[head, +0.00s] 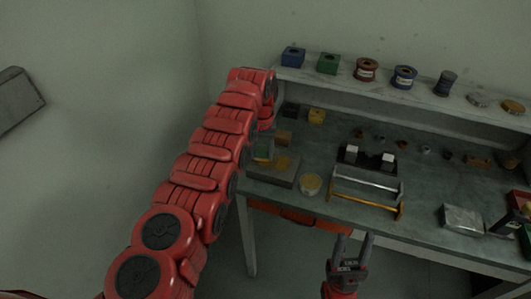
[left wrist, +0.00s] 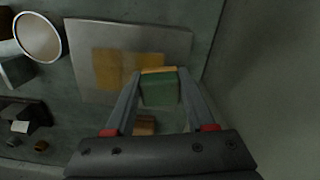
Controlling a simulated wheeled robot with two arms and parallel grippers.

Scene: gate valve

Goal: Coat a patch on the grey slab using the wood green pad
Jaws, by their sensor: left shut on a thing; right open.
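The grey slab (head: 285,178) lies at the left end of the workbench, and in the left wrist view (left wrist: 85,38) it fills the upper middle. An ochre patch (left wrist: 118,68) covers part of its face, also visible in the head view (head: 282,161). My left gripper (left wrist: 158,86) is shut on the green pad (left wrist: 160,92), which has an ochre-coloured edge towards the slab. The pad is at the slab's edge by the patch; I cannot tell whether it touches. In the head view my arm partly hides the pad (head: 263,154). My right gripper (head: 354,240) is open and empty, below the bench's front edge.
A round tin (head: 310,184) with a pale rim stands right of the slab. Two metal bar handles (head: 365,190) are further right. A wooden block (head: 284,138) is behind the slab. Several spools and blocks line the shelf (head: 400,95). A wall is close on the left.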

